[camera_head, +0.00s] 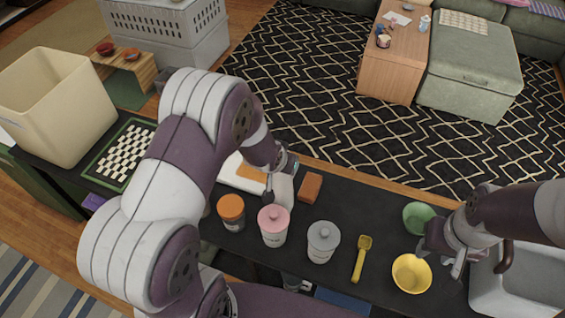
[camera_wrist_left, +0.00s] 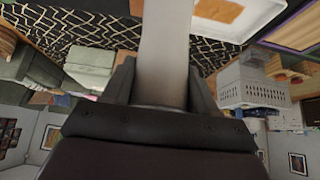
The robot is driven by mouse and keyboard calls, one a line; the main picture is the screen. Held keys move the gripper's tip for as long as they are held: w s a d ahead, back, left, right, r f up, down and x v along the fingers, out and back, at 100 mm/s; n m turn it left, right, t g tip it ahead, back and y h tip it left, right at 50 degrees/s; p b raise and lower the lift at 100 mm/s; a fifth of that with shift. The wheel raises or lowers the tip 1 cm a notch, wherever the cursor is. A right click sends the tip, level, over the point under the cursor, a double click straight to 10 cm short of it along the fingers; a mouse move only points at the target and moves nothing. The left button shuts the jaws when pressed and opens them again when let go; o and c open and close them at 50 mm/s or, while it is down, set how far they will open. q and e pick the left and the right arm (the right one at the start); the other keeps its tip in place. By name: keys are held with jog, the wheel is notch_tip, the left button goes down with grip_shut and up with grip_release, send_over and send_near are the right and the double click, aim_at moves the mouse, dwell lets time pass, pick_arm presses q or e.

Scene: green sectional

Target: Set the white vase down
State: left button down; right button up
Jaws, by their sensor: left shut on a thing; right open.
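The white vase (camera_wrist_left: 166,45) shows in the left wrist view as a pale upright shape between the fingers of my left gripper (camera_wrist_left: 163,88), which is shut on it. In the head view the vase (camera_head: 284,191) is partly hidden behind my left gripper (camera_head: 277,176) and arm, over the black counter (camera_head: 330,205) beside a white tray. I cannot tell whether its base touches the counter. My right gripper (camera_head: 456,262) is open and empty, near the yellow bowl (camera_head: 412,274) and green bowl (camera_head: 418,217).
An orange-lidded jar (camera_head: 231,211), a pink canister (camera_head: 273,226), a grey canister (camera_head: 322,242) and a yellow scoop (camera_head: 361,259) stand or lie nearer. A brown block (camera_head: 310,187) lies right of the vase. The white tray (camera_head: 232,180) is left of it. Bare counter lies right of the block.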

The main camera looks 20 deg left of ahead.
pick_arm(q)
jog(key=shift+w+f, duration=0.1)
jog(key=shift+f, duration=0.45)
jog(key=shift+f, duration=0.2)
jog(key=shift+c, duration=1.6)
grip_release()
